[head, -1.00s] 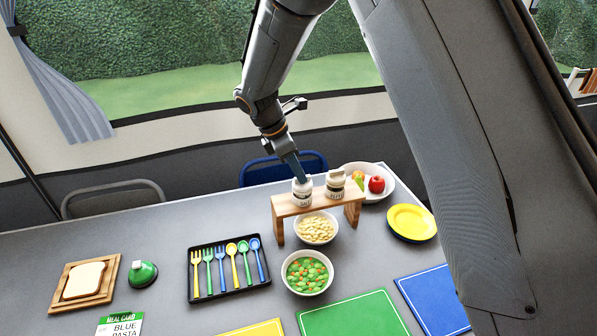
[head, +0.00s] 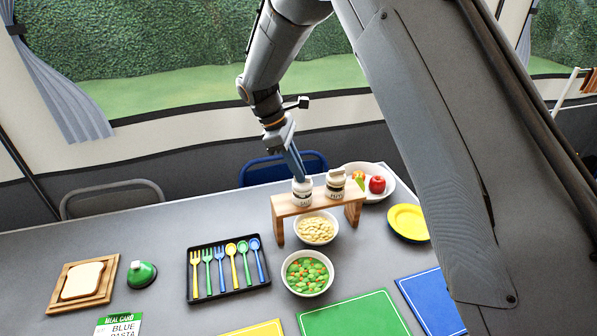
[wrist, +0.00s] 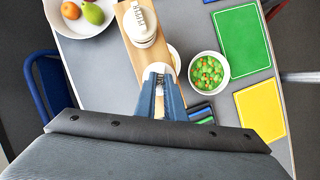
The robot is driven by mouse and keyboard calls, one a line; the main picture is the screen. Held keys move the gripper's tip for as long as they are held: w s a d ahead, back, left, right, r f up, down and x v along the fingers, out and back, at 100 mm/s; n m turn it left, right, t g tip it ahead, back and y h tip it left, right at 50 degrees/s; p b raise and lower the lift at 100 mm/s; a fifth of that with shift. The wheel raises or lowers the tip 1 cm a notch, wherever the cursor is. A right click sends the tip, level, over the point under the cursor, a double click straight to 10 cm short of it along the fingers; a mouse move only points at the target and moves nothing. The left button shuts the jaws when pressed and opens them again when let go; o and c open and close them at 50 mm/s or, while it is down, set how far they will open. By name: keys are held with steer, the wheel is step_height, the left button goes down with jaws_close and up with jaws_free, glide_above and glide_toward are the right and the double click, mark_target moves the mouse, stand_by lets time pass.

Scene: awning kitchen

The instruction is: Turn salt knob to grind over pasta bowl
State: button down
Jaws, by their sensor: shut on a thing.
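The salt grinder (head: 302,192) is a white container with a dark label, standing upright on the left part of the wooden stand (head: 322,207). My gripper (head: 301,177) is shut on its top from above. In the wrist view, my gripper (wrist: 160,82) has its blue fingers around the knob, and the salt grinder (wrist: 158,69) is largely covered by them. The pasta bowl (head: 316,228) is white, holds pale pasta, and sits below the stand. In the wrist view it is mostly hidden under the stand.
A second white grinder (head: 335,183) stands close on the right of the stand. A bowl of vegetables (head: 307,273) is in front. A fruit bowl (head: 388,192) and yellow plates (head: 409,222) are to the right. A utensil tray (head: 228,290) lies to the left.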

steer(key=m, duration=0.1)
steer(key=m+g, duration=0.1)
steer(key=m, duration=0.1)
steer(key=m+b, duration=0.1)
steer(key=shift+w+d+f+m+g+y, duration=0.15)
steer(key=shift+w+m+g+y, duration=0.1)
steer(key=shift+m+g+y, duration=0.15)
steer(key=m+g+y, duration=0.1)
steer(key=m, duration=0.3)
steer(key=shift+w+d+m+b, duration=0.1)
steer(key=shift+d+m+b, duration=0.05)
steer(key=shift+m+b, duration=0.2)
steer(key=c, duration=1.8)
jaws_free()
steer(key=shift+c, duration=0.2)
steer(key=b+v, duration=0.2)
steer(key=v, duration=0.6)
steer(key=shift+d+b, duration=0.2)
steer(key=shift+b, duration=0.1)
steer(key=shift+w+y, duration=0.1)
steer(key=shift+y, duration=0.2)
